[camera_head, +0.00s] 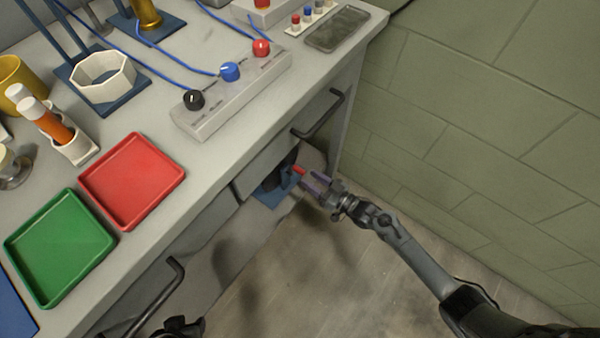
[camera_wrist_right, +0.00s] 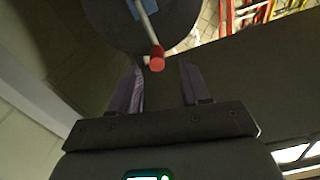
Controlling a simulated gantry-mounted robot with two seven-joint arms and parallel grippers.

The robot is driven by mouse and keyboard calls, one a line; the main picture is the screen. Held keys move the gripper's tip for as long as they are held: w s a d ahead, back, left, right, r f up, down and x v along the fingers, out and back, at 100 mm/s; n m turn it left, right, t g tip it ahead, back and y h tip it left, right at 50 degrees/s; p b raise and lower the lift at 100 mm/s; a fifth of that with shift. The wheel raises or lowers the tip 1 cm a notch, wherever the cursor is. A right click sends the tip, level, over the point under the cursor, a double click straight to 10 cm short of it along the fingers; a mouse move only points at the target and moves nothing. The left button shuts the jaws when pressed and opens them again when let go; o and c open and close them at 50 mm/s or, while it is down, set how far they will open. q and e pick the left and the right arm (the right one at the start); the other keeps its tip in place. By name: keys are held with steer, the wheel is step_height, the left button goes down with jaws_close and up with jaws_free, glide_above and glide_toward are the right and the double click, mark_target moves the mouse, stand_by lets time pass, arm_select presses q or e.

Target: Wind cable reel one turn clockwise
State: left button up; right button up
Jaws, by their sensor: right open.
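The cable reel (camera_head: 283,168) sits low in an opening under the bench, on a blue stand (camera_head: 273,193), partly hidden by the bench edge. Its red crank knob (camera_head: 298,170) points out toward my right gripper (camera_head: 311,179). In the right wrist view the reel is a dark disc (camera_wrist_right: 112,22) with a grey crank arm (camera_wrist_right: 146,22). The red knob (camera_wrist_right: 156,59) lies between the tips of my open right gripper (camera_wrist_right: 161,67), with a gap on both sides. A dark part at the bottom edge of the head view looks like my left gripper (camera_head: 180,327); its fingers cannot be made out.
A drawer handle (camera_head: 320,115) juts out above the reel, and another handle (camera_head: 160,297) is at lower left. A knob box (camera_head: 232,95), a red tray (camera_head: 132,180) and a green tray (camera_head: 60,248) are on the bench. A block wall (camera_head: 480,140) stands right; floor between is clear.

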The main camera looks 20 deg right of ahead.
mark_target(300, 169)
steer(key=b+x, duration=0.1)
steer(key=x, duration=0.3)
steer(key=shift+w+d+b, duration=0.2)
steer(key=shift+w+b, duration=0.05)
steer(key=shift+b, duration=0.1)
steer(key=shift+b+x, duration=0.3)
steer(key=shift+x, duration=0.45)
steer(key=shift+a, duration=0.1)
steer(key=shift+c, duration=0.4)
jaws_close()
